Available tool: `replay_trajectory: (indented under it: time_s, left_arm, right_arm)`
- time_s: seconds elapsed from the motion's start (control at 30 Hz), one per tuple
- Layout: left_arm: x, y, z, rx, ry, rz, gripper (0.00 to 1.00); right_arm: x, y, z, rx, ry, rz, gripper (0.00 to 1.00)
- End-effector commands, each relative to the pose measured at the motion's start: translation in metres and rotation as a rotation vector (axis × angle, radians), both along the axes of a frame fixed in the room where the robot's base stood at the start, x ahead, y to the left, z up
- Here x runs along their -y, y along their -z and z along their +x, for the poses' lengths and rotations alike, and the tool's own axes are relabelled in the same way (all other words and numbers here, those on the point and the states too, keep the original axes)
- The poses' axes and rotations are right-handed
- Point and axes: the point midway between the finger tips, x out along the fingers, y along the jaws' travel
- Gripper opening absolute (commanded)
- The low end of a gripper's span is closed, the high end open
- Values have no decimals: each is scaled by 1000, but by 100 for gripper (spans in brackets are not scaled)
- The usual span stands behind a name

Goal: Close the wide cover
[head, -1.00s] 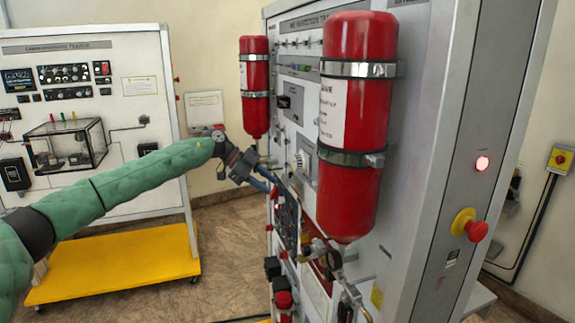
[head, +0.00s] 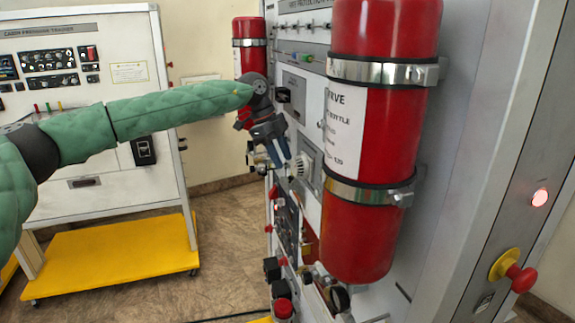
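My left gripper (head: 283,158) hangs in front of the trainer's tall panel, left of the large red bottle, with its blue-tipped fingers pointing down. The fingers show close together at a steep angle, so I cannot tell whether they are open or shut, or whether they touch the panel. No thing can be made out between them. My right gripper is not in view.
A large red bottle (head: 375,140) stands out from the panel on the right. A smaller red bottle (head: 249,55) is behind my wrist. A red knob (head: 283,307) and gauges stick out low. Another trainer on a yellow base (head: 120,262) stands left; floor between is clear.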

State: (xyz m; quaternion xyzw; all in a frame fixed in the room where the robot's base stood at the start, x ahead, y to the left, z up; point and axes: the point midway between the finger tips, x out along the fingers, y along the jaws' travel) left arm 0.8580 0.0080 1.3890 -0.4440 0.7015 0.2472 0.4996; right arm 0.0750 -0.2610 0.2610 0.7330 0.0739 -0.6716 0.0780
Motion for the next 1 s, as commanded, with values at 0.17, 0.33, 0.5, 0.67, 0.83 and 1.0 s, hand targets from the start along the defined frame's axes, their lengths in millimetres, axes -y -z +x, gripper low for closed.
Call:
replay_trajectory:
  time_s: [0.17,0.33,0.5,0.67,0.83,1.0]
  left_arm:
    - [10,20,-3,-3,0,-1,37]
    - [16,35,-4,0,0,-2,37]
    - [18,43,-5,-1,0,-2,37]
    - [18,44,-5,-1,0,-2,37]
    - [18,44,-5,0,0,-2,21]
    - [18,44,-5,0,0,-2,0]
  right_arm:
    - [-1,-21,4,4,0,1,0]
    - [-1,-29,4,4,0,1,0]
    - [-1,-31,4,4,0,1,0]
    - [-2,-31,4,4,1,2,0]
    - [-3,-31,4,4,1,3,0]
    - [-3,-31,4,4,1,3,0]
